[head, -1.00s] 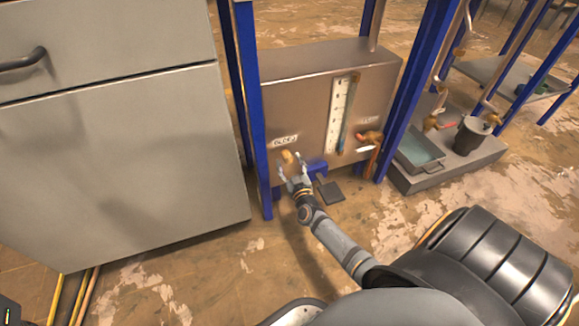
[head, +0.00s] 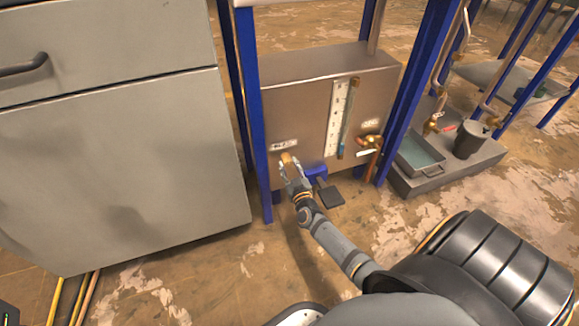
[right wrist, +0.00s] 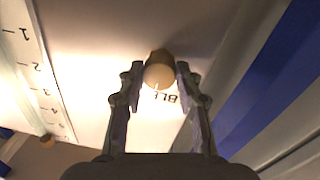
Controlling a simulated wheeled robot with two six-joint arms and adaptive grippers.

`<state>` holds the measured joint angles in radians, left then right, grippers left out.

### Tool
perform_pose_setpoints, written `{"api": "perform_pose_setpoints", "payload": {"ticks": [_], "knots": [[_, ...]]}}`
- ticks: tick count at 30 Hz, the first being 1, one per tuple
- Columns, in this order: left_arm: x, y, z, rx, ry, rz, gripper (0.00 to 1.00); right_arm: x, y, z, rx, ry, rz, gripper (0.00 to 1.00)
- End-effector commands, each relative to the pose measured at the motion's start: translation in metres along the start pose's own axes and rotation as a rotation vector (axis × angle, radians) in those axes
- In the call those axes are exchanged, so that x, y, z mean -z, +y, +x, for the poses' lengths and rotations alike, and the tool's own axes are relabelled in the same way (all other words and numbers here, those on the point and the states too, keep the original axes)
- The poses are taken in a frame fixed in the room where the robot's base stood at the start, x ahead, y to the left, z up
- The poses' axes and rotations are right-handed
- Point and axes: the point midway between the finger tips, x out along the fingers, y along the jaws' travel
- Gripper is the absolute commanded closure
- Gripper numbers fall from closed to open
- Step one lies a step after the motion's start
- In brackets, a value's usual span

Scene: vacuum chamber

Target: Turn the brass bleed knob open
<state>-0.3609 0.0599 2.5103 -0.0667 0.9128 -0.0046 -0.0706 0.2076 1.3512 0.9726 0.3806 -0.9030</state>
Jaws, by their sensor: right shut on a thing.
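The brass bleed knob (head: 287,158) sits low on the left of the front of a metal tank (head: 300,105), under a small label (head: 284,145). In the right wrist view the knob (right wrist: 159,72) is a round tan piece with a light mark on its face. My right gripper (head: 289,164) is at the knob, with one finger on each side of it. In the right wrist view the right gripper (right wrist: 159,76) is shut on the knob. My left gripper is not in view.
A sight gauge (head: 342,118) and a brass tap (head: 370,142) with a copper pipe are on the tank, right of the knob. Blue frame posts (head: 253,110) flank it. A grey cabinet (head: 120,160) stands close on the left. A black pedal (head: 330,195) is below.

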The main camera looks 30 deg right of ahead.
Motion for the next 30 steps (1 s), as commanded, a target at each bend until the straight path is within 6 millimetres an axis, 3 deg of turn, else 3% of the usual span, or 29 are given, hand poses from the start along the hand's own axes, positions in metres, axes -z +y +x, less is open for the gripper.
{"api": "perform_pose_setpoints", "payload": {"ticks": [15,30], "knots": [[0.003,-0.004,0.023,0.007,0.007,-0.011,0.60,0.003,0.000,0.000,0.007,-0.029,0.399,0.97],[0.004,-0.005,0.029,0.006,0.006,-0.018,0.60,0.001,0.001,0.000,0.013,-0.060,0.873,0.97]]}}
